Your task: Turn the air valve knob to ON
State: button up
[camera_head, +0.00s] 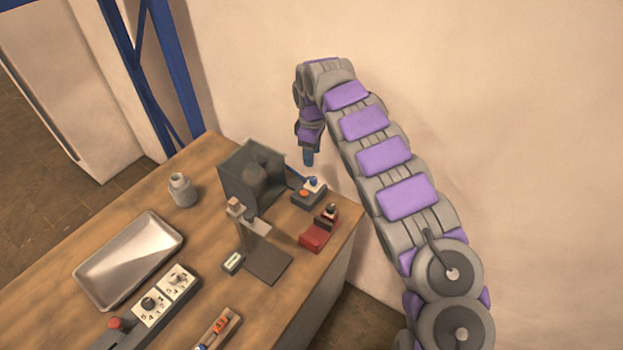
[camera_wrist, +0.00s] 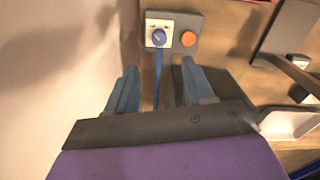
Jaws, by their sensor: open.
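The box stands on the table close to the wall. My gripper (camera_wrist: 158,80) has two blue fingers spread apart, with nothing held between them. The knob lies beyond the fingertips, roughly in line with the gap. In the head view my gripper (camera_head: 308,158) points down above the box, apart from the knob. The lettering is too small to read.
A dark grey open chamber (camera_head: 236,185) stands left of the valve box. A red device (camera_head: 316,238) and a stand with a dark base (camera_head: 266,266) are nearer. A metal tray (camera_head: 128,260) and a jar (camera_head: 182,190) are farther left. The wall (camera_head: 500,120) is close.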

aim_at(313, 178)
notch_tip(313, 178, down, 11)
jog(key=shift+f+b, duration=0.1)
jog(key=shift+b, duration=1)
jog(key=shift+d, duration=0.2)
grip_shut()
